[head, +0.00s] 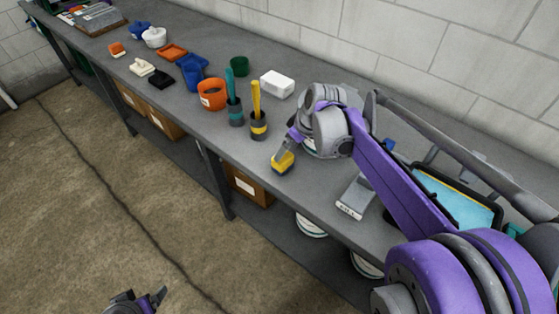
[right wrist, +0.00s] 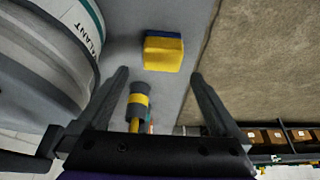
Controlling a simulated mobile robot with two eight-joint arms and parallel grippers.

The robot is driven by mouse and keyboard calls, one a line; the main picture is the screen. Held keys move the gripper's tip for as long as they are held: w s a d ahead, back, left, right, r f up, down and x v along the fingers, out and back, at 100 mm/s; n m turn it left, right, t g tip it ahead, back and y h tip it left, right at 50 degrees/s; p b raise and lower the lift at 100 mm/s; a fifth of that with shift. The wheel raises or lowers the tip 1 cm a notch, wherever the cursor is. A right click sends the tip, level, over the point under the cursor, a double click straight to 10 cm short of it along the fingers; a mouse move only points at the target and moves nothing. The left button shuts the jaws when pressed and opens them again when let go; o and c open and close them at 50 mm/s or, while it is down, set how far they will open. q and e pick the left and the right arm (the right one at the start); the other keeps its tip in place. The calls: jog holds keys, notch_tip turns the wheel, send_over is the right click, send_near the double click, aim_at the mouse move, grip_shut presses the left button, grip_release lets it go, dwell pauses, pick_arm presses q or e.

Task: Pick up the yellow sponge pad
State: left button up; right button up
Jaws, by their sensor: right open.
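The yellow sponge pad (head: 284,165) lies on the grey workbench near its front edge. In the right wrist view the sponge pad (right wrist: 163,52) shows a yellow block with a blue layer. My right gripper (right wrist: 159,73) is open and empty, with the pad just beyond its fingertips and roughly between their lines. In the head view my right gripper (head: 281,153) reaches down over the pad and hides part of it. I cannot tell whether it touches the pad. My left gripper (head: 138,302) is partly in view at the bottom, over the floor, away from the bench.
A yellow-handled brush (head: 257,112) stands next to the pad, beside a teal-handled one (head: 234,98). A large can (right wrist: 62,50) is close to my right gripper. A scraper-like tool (head: 356,194) lies to the right. An orange cup (head: 212,94) and white box (head: 277,83) stand farther back.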

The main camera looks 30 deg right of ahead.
aim_at(283, 158)
jog(key=x, duration=0.2)
jog(key=shift+w+a+f, duration=0.1)
jog(key=shift+w+f, duration=0.05)
jog(key=shift+f, duration=0.15)
jog(key=x, duration=0.4)
jog(key=shift+a+f, duration=0.15)
jog(key=shift+f, duration=0.3)
jog(key=c, duration=1.3)
jog(key=shift+o, duration=0.2)
jog(key=shift+r, duration=5.1)
